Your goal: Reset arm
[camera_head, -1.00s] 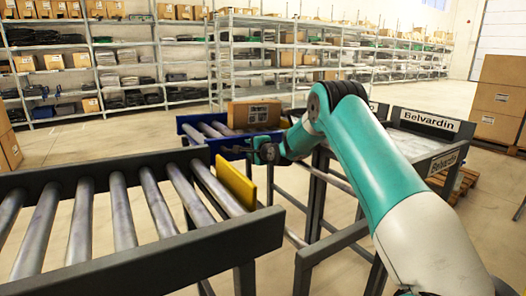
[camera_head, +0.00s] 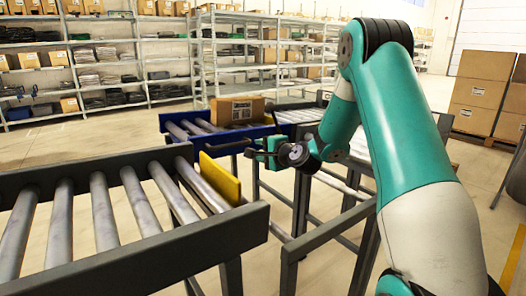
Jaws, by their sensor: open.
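My arm (camera_head: 412,130) is teal and white and rises on the right of the view, bent at a high elbow. Its wrist comes down to my gripper (camera_head: 247,152), in front of the blue-framed roller conveyor (camera_head: 178,130). The gripper is small and seen from the side; its jaws are apart and nothing shows between them. A brown cardboard box (camera_head: 237,110) with a label sits on the blue conveyor behind the gripper, apart from it.
A dark-framed roller conveyor (camera_head: 215,240) with a yellow end plate (camera_head: 220,179) fills the lower left, empty. A table stands behind the arm. Stacked cartons (camera_head: 478,107) are at right. Stocked shelves (camera_head: 205,65) line the back. Open floor lies between.

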